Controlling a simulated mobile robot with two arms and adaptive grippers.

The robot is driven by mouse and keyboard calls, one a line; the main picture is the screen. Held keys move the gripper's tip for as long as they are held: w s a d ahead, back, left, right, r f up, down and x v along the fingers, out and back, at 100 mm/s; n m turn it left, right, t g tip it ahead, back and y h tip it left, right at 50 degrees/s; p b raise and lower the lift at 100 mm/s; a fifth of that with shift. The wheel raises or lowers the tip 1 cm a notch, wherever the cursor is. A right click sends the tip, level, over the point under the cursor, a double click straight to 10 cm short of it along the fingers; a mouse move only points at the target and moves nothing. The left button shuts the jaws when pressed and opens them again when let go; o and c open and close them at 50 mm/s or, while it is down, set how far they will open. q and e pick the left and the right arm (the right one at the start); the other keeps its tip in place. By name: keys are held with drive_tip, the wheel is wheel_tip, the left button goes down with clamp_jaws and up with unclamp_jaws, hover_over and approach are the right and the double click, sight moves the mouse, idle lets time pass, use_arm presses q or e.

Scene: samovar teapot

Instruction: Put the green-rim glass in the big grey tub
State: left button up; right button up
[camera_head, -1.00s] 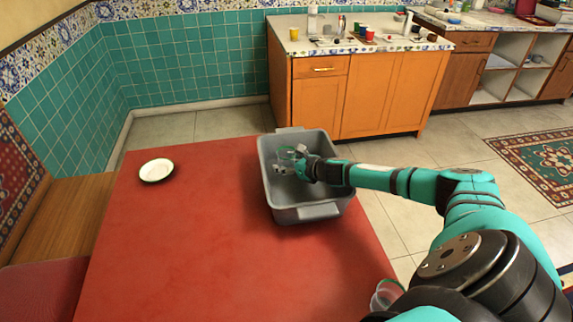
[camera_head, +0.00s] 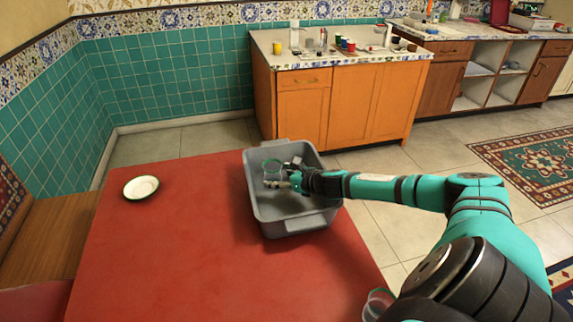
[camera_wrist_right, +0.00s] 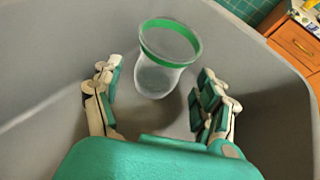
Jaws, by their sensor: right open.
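The green-rim glass (camera_head: 271,170) is clear with a green band at its top. It is inside the big grey tub (camera_head: 292,225) on the red table. In the right wrist view the glass (camera_wrist_right: 165,62) looks upright or slightly tilted, in front of and partly between the fingers. My right gripper (camera_head: 281,177) is inside the tub beside the glass; in the wrist view (camera_wrist_right: 155,92) its fingers are spread, with gaps on both sides of the glass. Whether the glass rests on the tub floor is hard to tell. My left gripper is not in view.
A white plate (camera_head: 141,187) with a dark rim lies at the table's far left. Another clear glass (camera_head: 378,303) stands at the table's right edge by my arm. The red table's (camera_head: 190,260) middle is bare. A counter (camera_head: 340,55) with cups stands behind.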

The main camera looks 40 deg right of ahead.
sight(278, 176)
drive_tip(key=v, duration=0.3)
drive_tip(key=shift+f, duration=0.15)
drive_tip(key=shift+s+r+b, duration=0.3)
drive_tip(key=shift+s+r, duration=0.05)
drive_tip(key=shift+s, duration=0.05)
